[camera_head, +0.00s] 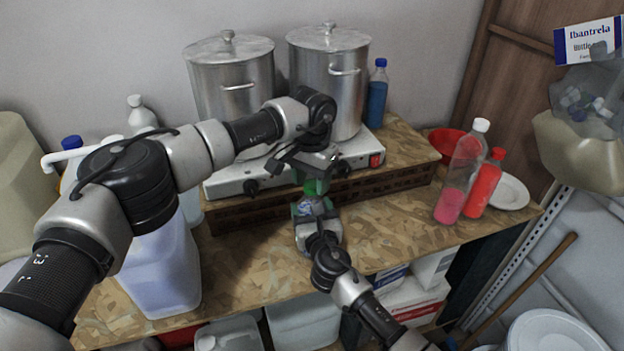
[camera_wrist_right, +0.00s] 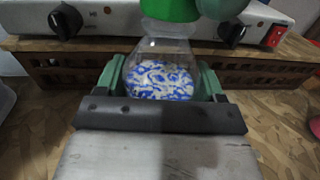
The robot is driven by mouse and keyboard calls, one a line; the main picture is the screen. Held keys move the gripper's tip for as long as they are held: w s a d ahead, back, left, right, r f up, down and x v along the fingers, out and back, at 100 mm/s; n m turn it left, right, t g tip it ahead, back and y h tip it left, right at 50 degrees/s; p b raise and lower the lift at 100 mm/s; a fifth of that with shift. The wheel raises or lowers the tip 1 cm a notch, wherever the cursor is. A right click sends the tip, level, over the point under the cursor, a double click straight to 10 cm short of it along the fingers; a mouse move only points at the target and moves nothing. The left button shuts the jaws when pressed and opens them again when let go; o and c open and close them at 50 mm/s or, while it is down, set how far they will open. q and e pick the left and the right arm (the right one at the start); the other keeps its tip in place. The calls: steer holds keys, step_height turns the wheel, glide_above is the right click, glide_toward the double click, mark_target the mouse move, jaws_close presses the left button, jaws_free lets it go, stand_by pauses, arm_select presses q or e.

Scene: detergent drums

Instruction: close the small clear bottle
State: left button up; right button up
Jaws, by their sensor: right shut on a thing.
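The small clear bottle (camera_wrist_right: 160,55) stands upright in the right wrist view, with blue-and-white contents in its lower part. My right gripper (camera_wrist_right: 158,82) is shut on its body, one green finger on each side; in the head view the bottle (camera_head: 307,207) shows just beyond that wrist. A bright green cap (camera_wrist_right: 168,9) is at the bottle's top, cut off by the frame edge. I cannot tell whether it sits on the neck. My left gripper (camera_head: 314,168) is right above the bottle at the cap. A darker green finger shows beside the cap; its grip is unclear.
Behind are a hotplate (camera_head: 355,153) with two steel pots (camera_head: 232,75) on a raised wooden shelf. A pink-filled bottle (camera_head: 460,175) and a red bottle (camera_head: 485,185) stand to the right. A pale jug (camera_head: 160,265) stands left. Bare board lies around my right gripper.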

arm_select(q)
steer(key=shift+o, duration=0.6)
steer(key=shift+s, duration=0.1)
steer(key=shift+r, duration=2.2)
steer(key=shift+c, duration=0.2)
